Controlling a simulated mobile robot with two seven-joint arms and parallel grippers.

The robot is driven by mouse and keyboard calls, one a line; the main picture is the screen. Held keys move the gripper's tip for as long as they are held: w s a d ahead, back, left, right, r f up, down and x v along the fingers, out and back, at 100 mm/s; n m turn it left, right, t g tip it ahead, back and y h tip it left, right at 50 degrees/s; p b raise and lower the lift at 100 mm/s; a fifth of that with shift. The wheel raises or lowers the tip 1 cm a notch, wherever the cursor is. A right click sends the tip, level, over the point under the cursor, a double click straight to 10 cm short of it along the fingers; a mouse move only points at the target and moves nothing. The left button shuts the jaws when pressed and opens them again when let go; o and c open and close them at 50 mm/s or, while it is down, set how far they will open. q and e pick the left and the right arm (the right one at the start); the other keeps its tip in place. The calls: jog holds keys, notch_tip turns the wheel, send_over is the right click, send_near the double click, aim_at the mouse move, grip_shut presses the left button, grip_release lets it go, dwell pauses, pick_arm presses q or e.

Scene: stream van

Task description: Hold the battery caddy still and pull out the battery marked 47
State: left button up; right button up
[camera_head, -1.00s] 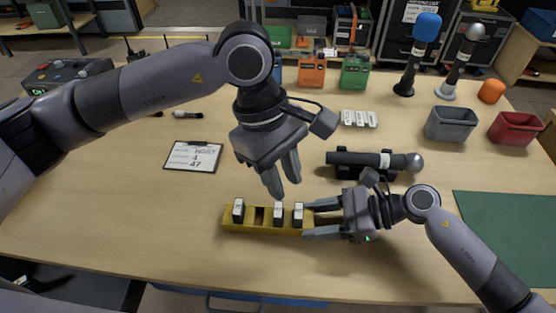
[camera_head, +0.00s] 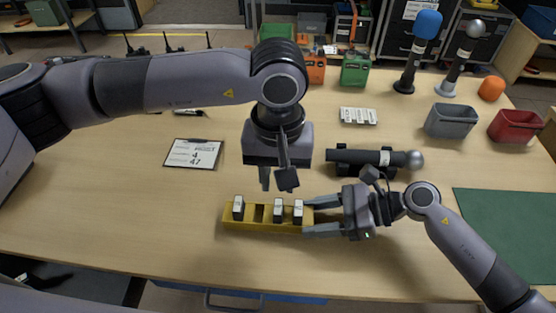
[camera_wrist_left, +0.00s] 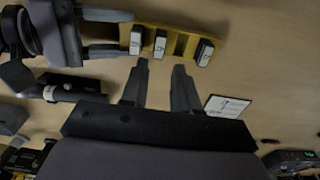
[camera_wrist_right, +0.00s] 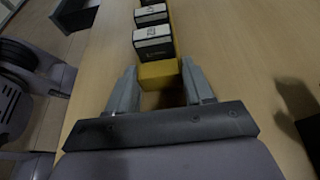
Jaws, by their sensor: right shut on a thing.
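The yellow battery caddy (camera_head: 268,227) lies on the table with three white-topped batteries: one at the left (camera_head: 238,209), one right of the middle (camera_head: 278,212) and one at the right (camera_head: 298,212). An empty slot shows between the left and middle ones. I cannot read their numbers surely. My right gripper (camera_head: 306,217) is shut on the right end of the caddy, a finger on each long side; the right wrist view (camera_wrist_right: 162,92) shows this too. My left gripper (camera_head: 265,186) hangs fingers down, just behind the caddy; the left wrist view shows it open and empty (camera_wrist_left: 160,68).
A clipboard (camera_head: 193,154) with 4 and 47 on it lies left of the caddy. A dark microphone (camera_head: 370,158) rests on a stand behind my right gripper. Grey (camera_head: 451,122) and red (camera_head: 515,128) bins stand at the right.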

aim_at(278, 206)
pick_arm(q)
notch_tip(278, 206, down, 8)
dwell(0.4)
grip_shut()
